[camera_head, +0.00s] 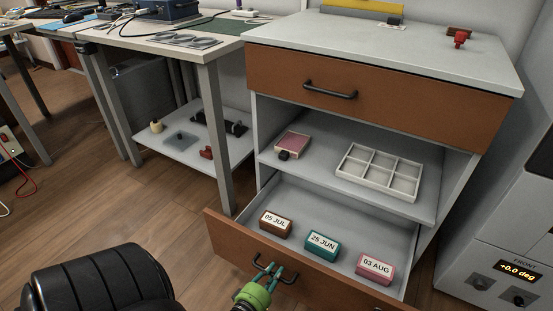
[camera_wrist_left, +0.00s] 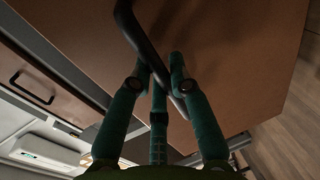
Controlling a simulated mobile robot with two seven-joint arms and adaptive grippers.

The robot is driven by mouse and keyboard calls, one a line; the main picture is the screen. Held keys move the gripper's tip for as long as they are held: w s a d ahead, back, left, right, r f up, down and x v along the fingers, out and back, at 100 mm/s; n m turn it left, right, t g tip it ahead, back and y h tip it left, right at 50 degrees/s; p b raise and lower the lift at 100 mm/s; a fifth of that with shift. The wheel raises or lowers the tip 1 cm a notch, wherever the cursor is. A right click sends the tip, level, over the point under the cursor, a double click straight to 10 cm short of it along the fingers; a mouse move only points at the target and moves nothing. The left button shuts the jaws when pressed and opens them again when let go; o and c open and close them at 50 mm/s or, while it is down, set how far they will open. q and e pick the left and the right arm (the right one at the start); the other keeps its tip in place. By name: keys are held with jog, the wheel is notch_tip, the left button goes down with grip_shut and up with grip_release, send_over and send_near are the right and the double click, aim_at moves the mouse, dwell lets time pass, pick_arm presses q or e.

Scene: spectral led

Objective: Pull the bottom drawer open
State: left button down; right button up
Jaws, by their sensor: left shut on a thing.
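The bottom drawer (camera_head: 235,238) of the cabinet is pulled out, and its inside shows. It holds a brown block (camera_head: 275,223) marked 05 JUL, a teal block (camera_head: 322,244) marked 25 JUN and a pink block (camera_head: 375,268) marked 03 AUG. My left gripper (camera_head: 268,275) is at the drawer's front, its green fingers shut on the dark bar handle (camera_head: 289,280). In the left wrist view the fingers (camera_wrist_left: 162,75) close around the handle (camera_wrist_left: 130,25), in front of the brown drawer face (camera_wrist_left: 225,60). My right gripper is not in view.
The closed top drawer (camera_head: 400,100) has its own handle. An open shelf (camera_head: 320,165) between the drawers holds a white divided tray (camera_head: 380,171) and a pink tray (camera_head: 292,144). A table leg (camera_head: 216,140) stands close left. A black rounded object (camera_head: 95,283) is at lower left; wooden floor (camera_head: 165,210) is clear.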

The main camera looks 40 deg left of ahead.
pick_arm(q)
jog(key=c, duration=1.1)
grip_release()
jog(key=v, duration=0.7)
jog(key=shift+s, duration=0.25)
jog(key=shift+r, duration=0.1)
